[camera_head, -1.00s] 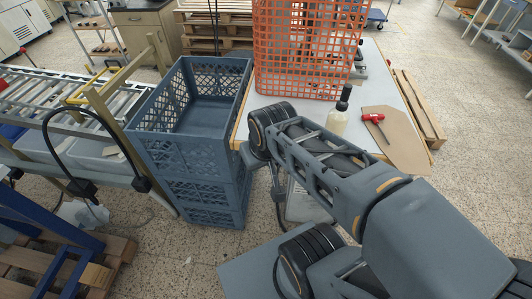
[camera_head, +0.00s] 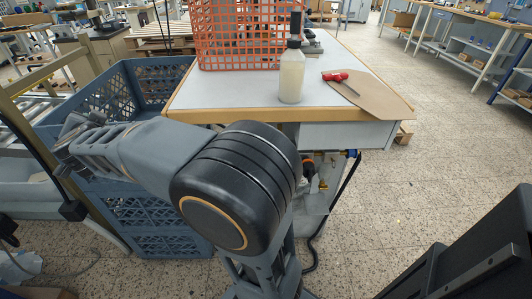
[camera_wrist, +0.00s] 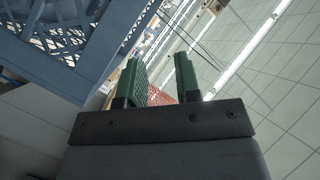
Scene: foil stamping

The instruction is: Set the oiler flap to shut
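I cannot make out the oiler flap in either view. Small yellow, blue and dark fittings (camera_head: 322,172) show below the table's front edge in the head view, partly hidden behind my arm; they are too small to tell whether the flap is among them. My gripper (camera_wrist: 157,70) shows in the wrist view with its two green fingers apart and nothing between them. It points up past the blue crate toward the ceiling. I cannot clearly see the gripper in the head view.
The table (camera_head: 240,98) carries an orange basket (camera_head: 240,35), a bottle (camera_head: 292,78), a red tool (camera_head: 336,76) and a brown board (camera_head: 375,98). A blue crate stack (camera_head: 160,236) stands left, close to my arm; a crate (camera_wrist: 60,40) also shows in the wrist view. Open floor (camera_head: 420,190) lies right.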

